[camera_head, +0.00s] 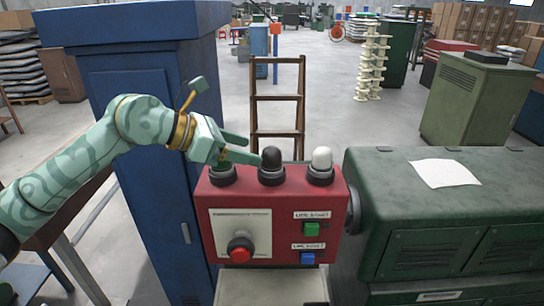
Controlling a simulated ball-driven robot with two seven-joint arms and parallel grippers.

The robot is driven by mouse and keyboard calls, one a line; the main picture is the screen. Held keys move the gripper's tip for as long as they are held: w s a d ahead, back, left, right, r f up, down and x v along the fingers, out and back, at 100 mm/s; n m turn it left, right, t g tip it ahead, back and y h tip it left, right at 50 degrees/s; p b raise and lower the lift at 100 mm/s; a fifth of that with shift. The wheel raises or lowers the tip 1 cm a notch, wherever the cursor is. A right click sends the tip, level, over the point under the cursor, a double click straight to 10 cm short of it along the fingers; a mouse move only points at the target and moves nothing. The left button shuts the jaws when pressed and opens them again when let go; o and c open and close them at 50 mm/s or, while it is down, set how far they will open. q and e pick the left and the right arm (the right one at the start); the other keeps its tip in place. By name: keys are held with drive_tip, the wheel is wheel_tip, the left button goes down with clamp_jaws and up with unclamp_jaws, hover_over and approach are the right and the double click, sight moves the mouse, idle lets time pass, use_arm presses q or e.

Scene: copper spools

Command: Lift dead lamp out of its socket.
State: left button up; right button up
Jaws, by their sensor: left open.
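A red control box (333,200) stands in front of me with several lamp sockets along its top. A dark, unlit lamp (271,157) sits upright in the middle socket (271,176). A white lamp (321,159) sits in the right socket. The left socket (222,175) is partly covered by my left gripper, with something green showing in it. My left gripper (253,149) is open, its fingers pointing right just left of the dark lamp. The lower fingertip is close to the dark lamp; I cannot tell if it touches. My right gripper is not in view.
The box front has a red knob (240,250), a green button (312,229) and a blue button (307,258). A blue cabinet (140,110) stands at left, a green cabinet (400,215) with paper on it at right. A wooden ladder (277,98) stands behind.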

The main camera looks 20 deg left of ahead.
sight(272, 155)
use_arm(q)
drive_tip(key=shift+x, duration=0.85)
drive_tip(key=shift+w+d+p, duration=0.15)
drive_tip(key=shift+d+p, duration=0.15)
drive_tip(key=shift+p, duration=0.2)
drive_tip(key=p+x, duration=0.2)
drive_tip(key=x, duration=0.2)
drive_tip(key=shift+d+r, duration=0.1)
drive_tip(key=shift+r, duration=0.1)
drive_tip(key=shift+w+d+f, duration=0.2)
drive_tip(key=shift+d+f, duration=0.1)
drive_tip(key=shift+a, duration=0.15)
drive_tip(key=shift+c, duration=1.2)
drive_tip(key=c, duration=0.8)
